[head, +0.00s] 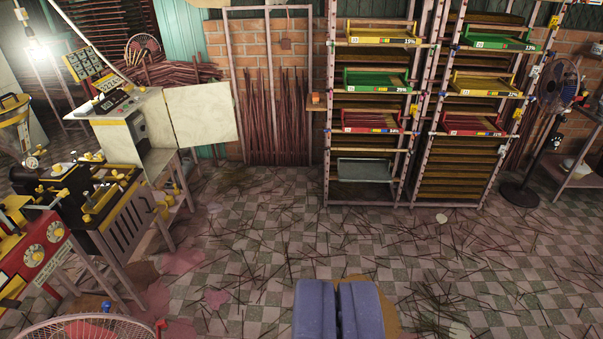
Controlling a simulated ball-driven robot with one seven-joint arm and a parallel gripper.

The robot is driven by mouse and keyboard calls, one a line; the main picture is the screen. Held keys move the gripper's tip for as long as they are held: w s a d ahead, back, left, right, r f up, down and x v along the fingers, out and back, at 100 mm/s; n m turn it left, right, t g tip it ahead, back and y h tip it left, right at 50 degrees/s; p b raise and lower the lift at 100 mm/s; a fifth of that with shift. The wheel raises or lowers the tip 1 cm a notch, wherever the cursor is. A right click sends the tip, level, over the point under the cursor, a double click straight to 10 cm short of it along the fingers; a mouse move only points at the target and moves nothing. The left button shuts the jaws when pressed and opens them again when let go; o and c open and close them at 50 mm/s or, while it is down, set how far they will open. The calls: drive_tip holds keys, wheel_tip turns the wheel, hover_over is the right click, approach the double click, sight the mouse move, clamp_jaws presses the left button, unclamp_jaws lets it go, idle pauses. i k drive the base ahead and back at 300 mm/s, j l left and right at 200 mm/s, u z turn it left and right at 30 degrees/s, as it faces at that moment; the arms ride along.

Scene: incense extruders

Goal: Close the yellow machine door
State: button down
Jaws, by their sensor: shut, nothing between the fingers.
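The machine with the pale cream-yellow cabinet (118,130) stands at the left in the head view. Its flat cream door (201,113) hangs wide open, swung out to the right of the cabinet, with its face toward me. The door's hinge side is at the cabinet's right edge. A dark opening or unit shows on the cabinet's side beside the hinge. My gripper (338,284) is at the bottom middle, with its two blue-purple fingers together and nothing between them. It is well apart from the door, nearer to me and to its right.
A red control box (35,250) and a black-and-yellow extruder (85,195) stand left. A fan guard (85,328) is at the bottom left. Tray racks (375,200) stand at the back right, near a standing fan (555,90). The tiled floor between is open, strewn with thin sticks.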

sight(202, 114)
drive_tip(key=i+l, duration=0.1)
drive_tip(key=i, duration=2.7)
drive_tip(key=i+u, duration=0.15)
drive_tip(key=i, duration=0.4)
drive_tip(key=i+u, duration=0.2)
drive_tip(key=i, duration=0.35)
drive_tip(key=i+u, duration=0.15)
drive_tip(key=i, duration=0.4)
drive_tip(key=i+l+u, duration=0.2)
drive_tip(key=i, duration=0.35)
drive_tip(key=i+l, duration=0.1)
drive_tip(key=i, duration=0.55)
drive_tip(key=i+l, duration=0.15)
drive_tip(key=i, duration=0.55)
drive_tip(key=j+u, duration=0.05)
